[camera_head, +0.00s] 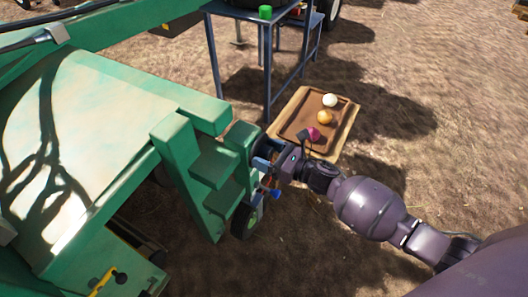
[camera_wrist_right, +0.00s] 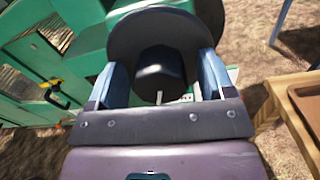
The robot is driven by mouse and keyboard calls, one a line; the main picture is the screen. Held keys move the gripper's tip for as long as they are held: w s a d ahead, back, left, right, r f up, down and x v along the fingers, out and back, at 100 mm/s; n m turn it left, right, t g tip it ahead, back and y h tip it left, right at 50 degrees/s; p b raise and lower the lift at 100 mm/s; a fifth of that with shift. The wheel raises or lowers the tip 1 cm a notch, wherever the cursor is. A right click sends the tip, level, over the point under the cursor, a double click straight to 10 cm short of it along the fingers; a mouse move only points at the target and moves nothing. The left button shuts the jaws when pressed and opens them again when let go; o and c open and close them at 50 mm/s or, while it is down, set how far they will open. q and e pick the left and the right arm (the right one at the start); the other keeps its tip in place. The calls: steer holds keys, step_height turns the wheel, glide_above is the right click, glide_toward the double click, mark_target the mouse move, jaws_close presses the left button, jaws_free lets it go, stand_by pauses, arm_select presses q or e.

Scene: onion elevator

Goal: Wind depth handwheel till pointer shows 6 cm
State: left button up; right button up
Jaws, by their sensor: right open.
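The handwheel (camera_wrist_right: 160,25) shows in the right wrist view as a dark round disc with a thick black hub or knob (camera_wrist_right: 160,72) facing me. My right gripper (camera_head: 264,152) is beside the green machine in the head view, with its blue fingers spread. In the right wrist view my right gripper (camera_wrist_right: 158,82) has one finger on each side of the black knob. Gaps show between the fingers and the knob, so it does not look gripped. I cannot make out the depth pointer or a scale reading. My left gripper is not in view.
The green machine (camera_head: 180,145) fills the left, with a small wheel (camera_head: 246,220) below my gripper. A wooden tray (camera_head: 347,118) holding white, orange and magenta balls lies behind my right arm. A blue-grey stand (camera_head: 213,52) is at the back. Bare soil is open at right.

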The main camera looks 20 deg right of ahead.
steer(key=shift+w+a, duration=0.25)
steer(key=shift+w, duration=0.1)
steer(key=c, duration=0.9)
steer(key=shift+m, duration=0.3)
